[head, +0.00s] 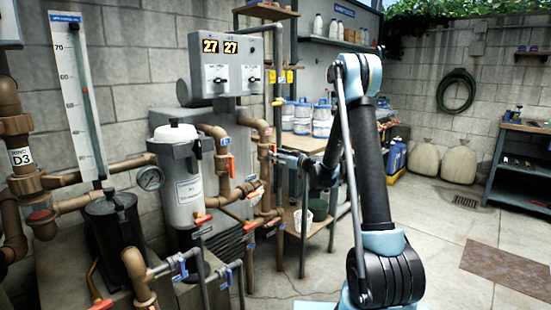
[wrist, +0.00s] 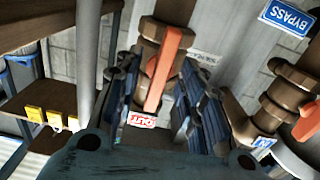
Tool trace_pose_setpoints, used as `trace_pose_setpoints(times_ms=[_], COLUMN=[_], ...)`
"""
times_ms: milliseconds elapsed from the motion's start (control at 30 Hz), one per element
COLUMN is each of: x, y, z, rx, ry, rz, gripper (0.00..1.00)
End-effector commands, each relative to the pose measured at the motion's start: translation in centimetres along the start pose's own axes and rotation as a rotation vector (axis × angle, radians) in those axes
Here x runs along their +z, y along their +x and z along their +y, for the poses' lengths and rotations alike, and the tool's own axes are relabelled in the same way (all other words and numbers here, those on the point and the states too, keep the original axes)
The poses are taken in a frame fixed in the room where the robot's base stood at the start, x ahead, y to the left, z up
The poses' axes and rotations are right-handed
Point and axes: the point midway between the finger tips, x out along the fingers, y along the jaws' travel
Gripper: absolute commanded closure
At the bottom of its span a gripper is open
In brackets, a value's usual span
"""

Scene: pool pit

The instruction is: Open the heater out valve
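An orange valve handle (wrist: 165,68) on a brown pipe shows in the wrist view, with a red tag (wrist: 142,121) by its lower end that appears to read OUT. My gripper (wrist: 160,92) is open, with one dark finger on each side of the handle. Gaps show between the handle and both fingers, and I cannot tell if either touches it. In the head view my gripper (head: 284,160) is at the brown pipes right of the white filter canister. The handle is small there and partly hidden by my gripper.
A blue BYPASS tag (wrist: 287,17) and another orange handle (wrist: 308,122) are to the right in the wrist view. A grey control box (head: 226,66) hangs above the pipes. A shelf rack (head: 307,215) stands close behind my arm.

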Motion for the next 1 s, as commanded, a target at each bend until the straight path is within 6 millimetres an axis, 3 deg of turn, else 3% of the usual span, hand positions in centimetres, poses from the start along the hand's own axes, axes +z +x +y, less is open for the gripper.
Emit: trace_pose_setpoints(times_ms=[600,1000], x=[0.0,-0.1], y=[-6.3,-6.9], z=[0.1,-0.1], rx=[0.001,-0.001], ry=[0.0,0.002], rz=[0.0,-0.003], gripper=[0.63,0.63])
